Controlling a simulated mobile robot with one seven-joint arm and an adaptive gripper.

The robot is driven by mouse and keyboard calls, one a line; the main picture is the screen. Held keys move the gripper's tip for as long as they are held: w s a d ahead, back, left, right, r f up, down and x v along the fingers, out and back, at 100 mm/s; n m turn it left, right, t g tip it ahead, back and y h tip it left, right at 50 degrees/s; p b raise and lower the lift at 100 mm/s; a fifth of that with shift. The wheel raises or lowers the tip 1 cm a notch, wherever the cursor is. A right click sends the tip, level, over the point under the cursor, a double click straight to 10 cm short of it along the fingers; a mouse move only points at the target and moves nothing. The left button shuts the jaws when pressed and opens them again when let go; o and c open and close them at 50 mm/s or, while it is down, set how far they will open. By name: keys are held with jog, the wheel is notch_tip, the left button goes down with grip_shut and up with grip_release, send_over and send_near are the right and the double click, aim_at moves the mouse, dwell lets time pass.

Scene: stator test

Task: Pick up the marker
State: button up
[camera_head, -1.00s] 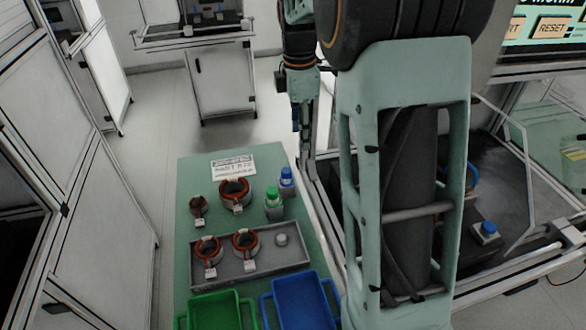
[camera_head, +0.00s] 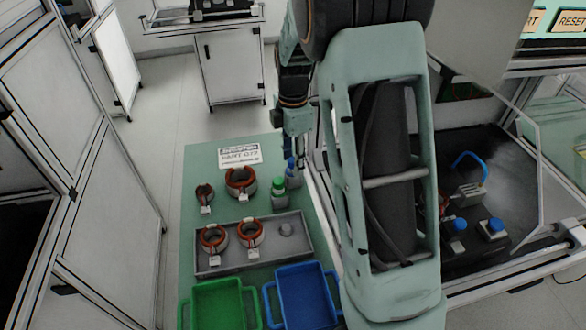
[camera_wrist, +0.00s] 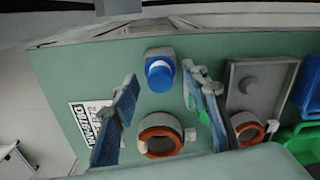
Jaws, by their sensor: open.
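Two capped, bottle-like pieces stand on the green table; I cannot tell which the task calls the marker. The blue-capped one (camera_head: 292,176) is partly hidden by my arm's end. The green-capped one (camera_head: 279,188) stands just left of it. In the wrist view the blue-capped piece (camera_wrist: 159,74) shows from above, between and beyond the two blue fingers of my gripper (camera_wrist: 159,82). My gripper is open and touches nothing that I can see. In the head view its fingers are hard to make out. The green-capped piece is not clear in the wrist view.
Copper-wound stators (camera_head: 241,181) stand nearby on the green table (camera_head: 200,165), beside a white label (camera_head: 239,155). A grey tray (camera_head: 272,259) holds two stators and a round knob-like piece. A green bin (camera_head: 218,304) and a blue bin (camera_head: 304,299) sit at the front.

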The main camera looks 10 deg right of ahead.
jog(key=shift+f, duration=0.55)
grip_shut()
